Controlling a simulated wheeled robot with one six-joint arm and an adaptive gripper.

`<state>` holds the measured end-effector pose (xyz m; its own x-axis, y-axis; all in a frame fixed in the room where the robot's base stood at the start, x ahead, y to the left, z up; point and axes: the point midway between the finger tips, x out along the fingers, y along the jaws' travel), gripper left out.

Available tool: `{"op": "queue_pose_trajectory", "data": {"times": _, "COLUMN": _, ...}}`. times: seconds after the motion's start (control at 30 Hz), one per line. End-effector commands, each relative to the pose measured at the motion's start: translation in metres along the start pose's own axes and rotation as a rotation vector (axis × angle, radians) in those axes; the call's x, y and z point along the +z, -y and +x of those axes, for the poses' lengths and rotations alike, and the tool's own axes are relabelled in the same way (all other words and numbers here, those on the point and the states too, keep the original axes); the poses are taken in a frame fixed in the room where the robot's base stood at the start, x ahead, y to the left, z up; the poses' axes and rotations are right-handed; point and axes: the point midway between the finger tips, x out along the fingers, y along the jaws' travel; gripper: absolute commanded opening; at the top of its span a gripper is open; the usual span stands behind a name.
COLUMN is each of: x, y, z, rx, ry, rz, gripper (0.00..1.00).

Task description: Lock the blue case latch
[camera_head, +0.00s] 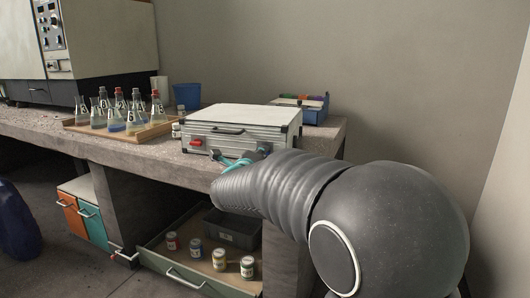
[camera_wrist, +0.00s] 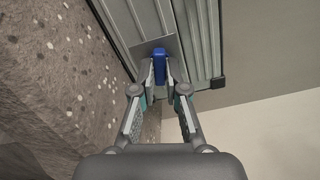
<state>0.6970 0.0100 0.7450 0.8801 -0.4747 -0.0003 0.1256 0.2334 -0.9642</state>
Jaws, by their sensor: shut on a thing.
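The silver case (camera_head: 240,121) stands shut on the concrete bench, with a dark handle and a red latch (camera_head: 195,144) on its front. The blue latch (camera_wrist: 159,66) shows in the wrist view on a metal plate on the case's ribbed front (camera_wrist: 185,30). My gripper (camera_wrist: 160,84) is at the blue latch, its fingertips closed on both sides of it. In the head view my arm and gripper hide the blue latch, at the right part of the case front. I cannot tell the latch's exact angle.
A wooden tray (camera_head: 150,134) with several flasks stands left of the case. A blue cup (camera_head: 187,96) and a blue bin (camera_head: 314,108) with coloured items stand behind it. Below, an open drawer (camera_head: 165,262) holds several jars and a black box (camera_head: 232,229).

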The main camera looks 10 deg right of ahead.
Motion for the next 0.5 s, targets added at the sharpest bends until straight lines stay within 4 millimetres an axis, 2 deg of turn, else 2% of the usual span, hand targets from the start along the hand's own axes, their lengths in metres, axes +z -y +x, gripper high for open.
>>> {"op": "queue_pose_trajectory", "data": {"times": 0.2, "x": 0.0010, "y": 0.0017, "z": 0.0000, "rx": 0.001, "ry": 0.002, "rz": -0.144, "gripper": 0.00}}
{"op": "queue_pose_trajectory", "data": {"times": 0.5, "x": 0.0002, "y": 0.0014, "z": 0.0004, "rx": -0.001, "ry": 0.001, "rz": -0.261, "gripper": 0.00}}
